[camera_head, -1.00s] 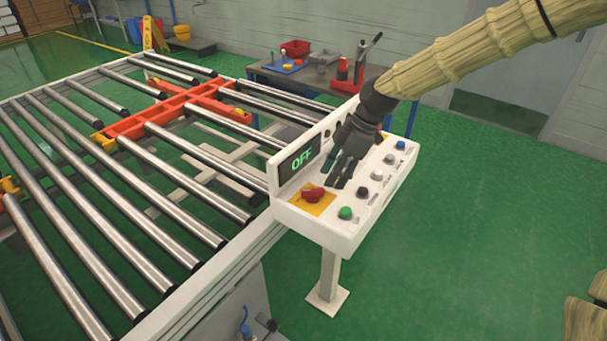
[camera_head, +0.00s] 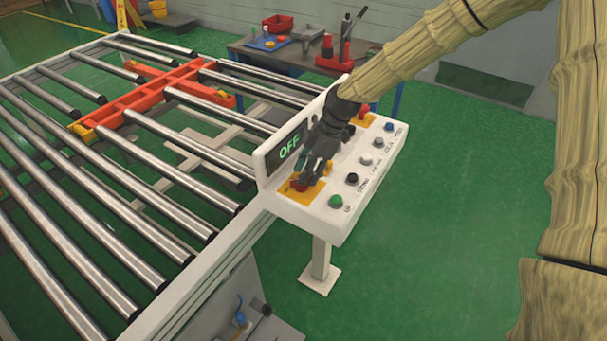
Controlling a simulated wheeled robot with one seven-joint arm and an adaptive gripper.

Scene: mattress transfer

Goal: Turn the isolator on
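The isolator is a red rotary knob (camera_head: 299,184) on a yellow plate (camera_head: 305,195) at the near left end of the white control panel (camera_head: 345,215). The panel's display (camera_head: 289,148) reads OFF in green. My black gripper (camera_head: 308,178) is over the knob, with its fingertips down around or against it. The fingers hide much of the knob, so I cannot tell whether they grip it or how far apart they are.
A green button (camera_head: 335,201), a black button (camera_head: 352,178) and several others line the panel's right side. Another red control (camera_head: 364,117) sits at the far end. The roller conveyor (camera_head: 190,270) adjoins on the left. A cluttered workbench (camera_head: 262,59) stands behind. Green floor at right is open.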

